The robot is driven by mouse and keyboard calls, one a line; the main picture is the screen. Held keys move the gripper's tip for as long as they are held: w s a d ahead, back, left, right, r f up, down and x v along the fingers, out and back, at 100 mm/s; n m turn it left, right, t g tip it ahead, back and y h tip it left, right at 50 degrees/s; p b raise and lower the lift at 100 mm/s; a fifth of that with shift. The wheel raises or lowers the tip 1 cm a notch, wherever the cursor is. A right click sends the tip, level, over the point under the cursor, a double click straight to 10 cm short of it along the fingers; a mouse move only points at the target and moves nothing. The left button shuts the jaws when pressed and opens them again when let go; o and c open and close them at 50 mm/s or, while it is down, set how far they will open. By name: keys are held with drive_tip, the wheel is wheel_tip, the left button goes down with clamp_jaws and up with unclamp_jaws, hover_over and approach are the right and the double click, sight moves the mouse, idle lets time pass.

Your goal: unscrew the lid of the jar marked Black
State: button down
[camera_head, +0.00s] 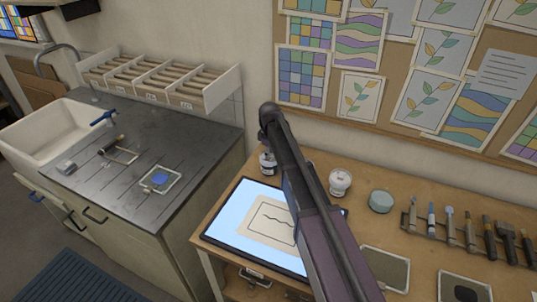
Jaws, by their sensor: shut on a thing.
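My arm (318,225) reaches up from the lower right over the wooden bench, and its dark far end bends at the top, in front of the wall. I cannot make out the fingers of my gripper; the arm hides that area. A small jar with a pale label (267,162) stands at the back left of the bench, just below the arm's dark end and partly covered. A white-labelled jar (340,182) stands right of the arm. The label words are too small to read, so I cannot tell which jar is marked Black. Any lid contact is hidden.
A lit light panel (228,228) with a line drawing lies beneath the arm. A round glass dish (381,200) stands to the right, beside a rack of brushes and tools (470,238). A dark counter (130,205) with a sink (50,135) is on the left.

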drive_tip(key=shift+s+f, duration=0.1)
drive_tip(key=shift+s, duration=0.15)
drive_tip(key=shift+d+n, duration=0.1)
drive_tip(key=shift+n, duration=2.5)
drive_tip(key=shift+n, duration=0.3)
drive_tip(key=shift+n, duration=2.3)
drive_tip(key=shift+d+n, duration=0.1)
drive_tip(key=shift+n, duration=2.4)
